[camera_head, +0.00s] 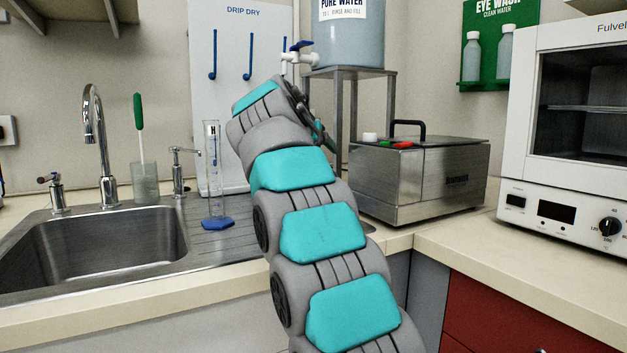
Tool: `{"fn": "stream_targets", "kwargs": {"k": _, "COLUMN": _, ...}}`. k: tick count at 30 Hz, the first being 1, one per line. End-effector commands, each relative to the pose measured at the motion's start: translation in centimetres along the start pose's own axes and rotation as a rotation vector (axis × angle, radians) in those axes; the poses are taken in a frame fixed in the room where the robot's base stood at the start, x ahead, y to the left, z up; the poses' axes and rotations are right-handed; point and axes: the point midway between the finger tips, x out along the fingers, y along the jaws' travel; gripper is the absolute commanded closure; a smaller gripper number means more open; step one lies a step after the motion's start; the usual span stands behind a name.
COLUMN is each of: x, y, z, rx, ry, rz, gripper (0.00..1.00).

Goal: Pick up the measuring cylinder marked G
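One measuring cylinder (212,170) shows, clear and upright on a blue hexagonal foot. It stands on the ribbed drainboard right of the sink, and its mark reads H. I see no cylinder marked G; my arm covers part of the counter behind it, so one could be hidden there. My gripper (318,128) is at the far end of my raised arm, right of the H cylinder and apart from it. It is mostly hidden by my wrist, and its fingers are too unclear to read.
A steel sink (90,250) with a tall tap (96,140) is at left. A brush stands in a beaker (145,183) behind it. A steel bath (425,180) and a white oven (570,120) stand at right. A water tank (349,45) sits on a stand.

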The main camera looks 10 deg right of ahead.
Motion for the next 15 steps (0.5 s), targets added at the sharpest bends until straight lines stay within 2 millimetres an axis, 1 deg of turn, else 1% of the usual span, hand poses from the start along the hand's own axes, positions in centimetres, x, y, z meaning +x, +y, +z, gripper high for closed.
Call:
{"fn": "stream_targets", "kwargs": {"k": 4, "x": -0.04, "y": -0.03, "z": 0.00, "rx": 0.000, "ry": 0.001, "rz": -0.001, "gripper": 0.29}}
{"fn": "stream_targets", "kwargs": {"k": 15, "x": -0.03, "y": -0.05, "z": 0.02, "rx": 0.000, "ry": 0.000, "rz": -0.001, "gripper": 0.70}}
